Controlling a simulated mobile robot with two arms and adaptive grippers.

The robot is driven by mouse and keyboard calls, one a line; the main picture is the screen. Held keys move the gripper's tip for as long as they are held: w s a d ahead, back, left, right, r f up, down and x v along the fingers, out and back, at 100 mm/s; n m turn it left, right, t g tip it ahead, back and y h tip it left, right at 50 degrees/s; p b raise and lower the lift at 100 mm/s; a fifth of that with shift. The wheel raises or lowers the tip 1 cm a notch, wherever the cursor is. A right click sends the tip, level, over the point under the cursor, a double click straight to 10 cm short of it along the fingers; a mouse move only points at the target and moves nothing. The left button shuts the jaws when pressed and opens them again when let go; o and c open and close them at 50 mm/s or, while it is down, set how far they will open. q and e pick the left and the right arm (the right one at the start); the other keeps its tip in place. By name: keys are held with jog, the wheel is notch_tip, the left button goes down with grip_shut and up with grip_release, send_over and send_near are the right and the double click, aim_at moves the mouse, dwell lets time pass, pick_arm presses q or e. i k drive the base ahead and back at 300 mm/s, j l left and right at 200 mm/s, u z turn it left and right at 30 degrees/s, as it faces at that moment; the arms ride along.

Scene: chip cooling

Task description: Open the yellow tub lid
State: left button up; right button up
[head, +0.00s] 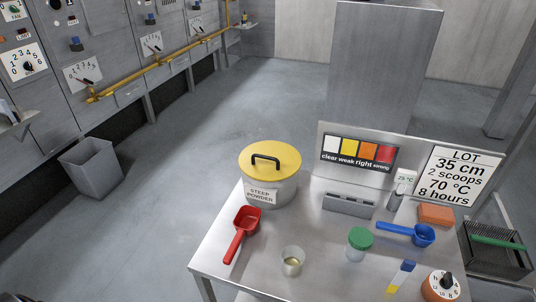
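The tub (268,192) stands at the far left corner of the steel table. It is a grey-white round tub with a label reading "STEEP POWDER". Its yellow lid (286,152) is on top and looks closed, with a black arched handle (266,159) standing up from it. Neither of my grippers is in the head view.
The steel table (316,239) also holds a red scoop (243,229), a glass cup (292,262), a green-lidded jar (359,244), a blue scoop (421,236) and a dial timer (442,288). A sign board stands behind. A grey bin (91,169) and open floor lie left.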

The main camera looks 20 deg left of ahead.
aim_at(270, 153)
jog(key=i+j+z, duration=0.15)
jog(key=j+z, duration=0.2)
jog(key=j, duration=0.25)
jog(key=i+j+z, duration=0.1)
jog(key=j+z, duration=0.3)
jog(key=j, duration=0.25)
